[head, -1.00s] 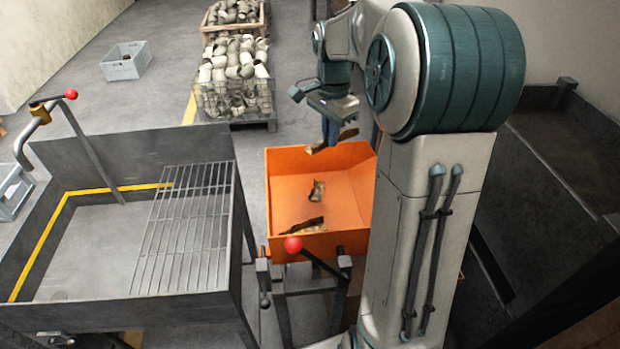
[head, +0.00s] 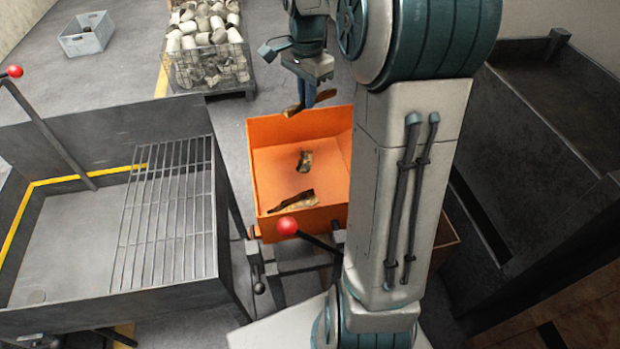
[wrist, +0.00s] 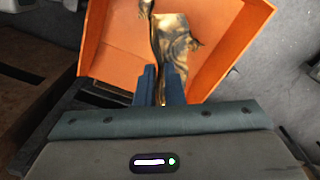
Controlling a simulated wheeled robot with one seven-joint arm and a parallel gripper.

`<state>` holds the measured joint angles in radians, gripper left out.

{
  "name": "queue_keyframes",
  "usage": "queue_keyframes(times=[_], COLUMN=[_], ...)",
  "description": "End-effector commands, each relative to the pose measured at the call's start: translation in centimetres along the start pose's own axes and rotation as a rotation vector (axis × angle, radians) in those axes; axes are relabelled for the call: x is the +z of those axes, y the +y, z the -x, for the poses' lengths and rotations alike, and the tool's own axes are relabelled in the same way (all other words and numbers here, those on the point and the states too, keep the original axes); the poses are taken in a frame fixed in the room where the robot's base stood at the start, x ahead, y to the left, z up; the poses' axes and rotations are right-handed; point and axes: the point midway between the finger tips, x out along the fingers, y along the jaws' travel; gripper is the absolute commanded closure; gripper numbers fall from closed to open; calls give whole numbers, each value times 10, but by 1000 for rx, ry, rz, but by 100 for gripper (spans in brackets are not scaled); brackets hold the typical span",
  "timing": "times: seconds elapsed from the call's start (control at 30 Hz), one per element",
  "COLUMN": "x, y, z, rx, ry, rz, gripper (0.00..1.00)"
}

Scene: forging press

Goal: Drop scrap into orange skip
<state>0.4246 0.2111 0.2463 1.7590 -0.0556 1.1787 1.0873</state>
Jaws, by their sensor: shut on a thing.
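The orange skip (head: 262,170) stands on the floor in the middle of the head view, and its wall also shows in the wrist view (wrist: 215,45). Two scrap pieces lie in it: one (head: 304,160) near its middle and one (head: 292,201) near its front wall. My gripper (head: 308,103) is above the skip's far edge in the head view, pointing down. In the wrist view my gripper (wrist: 160,88) is shut on a brown and golden scrap piece (wrist: 174,45), which is over the skip. How far above the floor of the skip it hangs is hard to tell.
A grey tray with a grille (head: 165,215) stands left of the skip. A red-knobbed lever (head: 286,226) rises at the skip's front. A wire crate of grey parts (head: 208,62) is behind, a grey box (head: 86,35) farther left. Dark bins (head: 540,130) are at right.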

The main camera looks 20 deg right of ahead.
Motion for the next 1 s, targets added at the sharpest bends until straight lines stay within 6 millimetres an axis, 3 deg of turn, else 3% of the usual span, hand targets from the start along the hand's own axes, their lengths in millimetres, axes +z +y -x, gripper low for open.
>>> queue_keyframes(times=[0.3, 0.4, 0.43, 0.77, 1.0], x=[0, 0, 0, 0, -1], y=[0, 0, 0, 0, -1], z=[-5, -5, -5, -2, 35], rx=[0, 0, -1, -2, -6], ry=[0, 0, 0, 1, 3], rz=[-1, -1, -1, -1, -2], gripper=[100, 69, 66, 66, 66])
